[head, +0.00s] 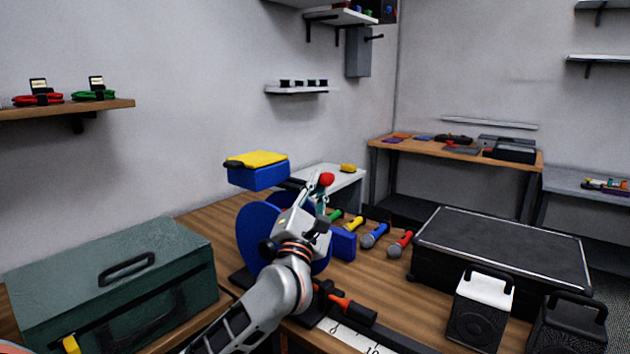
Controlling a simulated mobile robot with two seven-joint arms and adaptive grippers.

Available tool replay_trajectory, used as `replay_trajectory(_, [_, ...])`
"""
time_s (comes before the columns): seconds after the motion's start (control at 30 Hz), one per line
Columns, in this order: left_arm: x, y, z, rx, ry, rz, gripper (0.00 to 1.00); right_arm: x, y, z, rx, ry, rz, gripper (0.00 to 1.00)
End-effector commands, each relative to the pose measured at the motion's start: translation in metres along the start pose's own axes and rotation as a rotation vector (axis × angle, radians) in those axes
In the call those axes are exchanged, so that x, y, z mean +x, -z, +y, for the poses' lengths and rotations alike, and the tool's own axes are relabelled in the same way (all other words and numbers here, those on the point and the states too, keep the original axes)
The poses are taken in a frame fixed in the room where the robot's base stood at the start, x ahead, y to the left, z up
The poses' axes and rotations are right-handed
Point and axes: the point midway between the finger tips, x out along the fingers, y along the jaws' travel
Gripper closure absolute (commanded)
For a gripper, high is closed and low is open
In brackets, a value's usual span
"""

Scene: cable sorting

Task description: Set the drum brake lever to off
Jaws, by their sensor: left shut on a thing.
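The blue cable drum (252,238) stands on the wooden table in the middle of the head view, partly behind my left arm. A red ball knob (327,179), which looks like the end of the drum brake lever, shows just above my left gripper (319,196). The gripper is shut at the lever, right below the knob. The lever's shaft and pivot are mostly hidden by the gripper and wrist, so its setting cannot be read. My right gripper is not in view.
A green toolbox (110,275) stands left. Several coloured microphones (374,236) lie right of the drum. A black flight case (500,250) and small speakers (480,308) stand farther right. An orange-handled tool (350,306) and a white ruler (350,338) lie in front.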

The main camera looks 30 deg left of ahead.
Motion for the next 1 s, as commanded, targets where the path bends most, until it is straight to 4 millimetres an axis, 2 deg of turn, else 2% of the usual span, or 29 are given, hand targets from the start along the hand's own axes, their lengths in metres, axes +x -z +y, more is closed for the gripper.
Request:
replay_trajectory(0.3, [-0.0040,-0.0032,-0.0049,0.084,0.000,-0.063,1.00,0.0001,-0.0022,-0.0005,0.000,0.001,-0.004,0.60])
replay_trajectory(0.77, [-0.0054,-0.0036,-0.0072,0.095,0.002,-0.072,1.00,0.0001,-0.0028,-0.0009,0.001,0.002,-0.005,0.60])
replay_trajectory(0.8, [-0.0055,-0.0036,-0.0074,0.095,0.002,-0.072,0.87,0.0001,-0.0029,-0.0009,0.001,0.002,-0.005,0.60])
replay_trajectory(0.87, [-0.0055,-0.0033,-0.0076,0.095,0.003,-0.071,0.71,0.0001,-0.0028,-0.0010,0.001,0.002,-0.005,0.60])
replay_trajectory(1.0, [-0.0049,-0.0020,-0.0070,0.095,0.002,-0.068,0.71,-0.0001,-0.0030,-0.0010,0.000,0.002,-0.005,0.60])
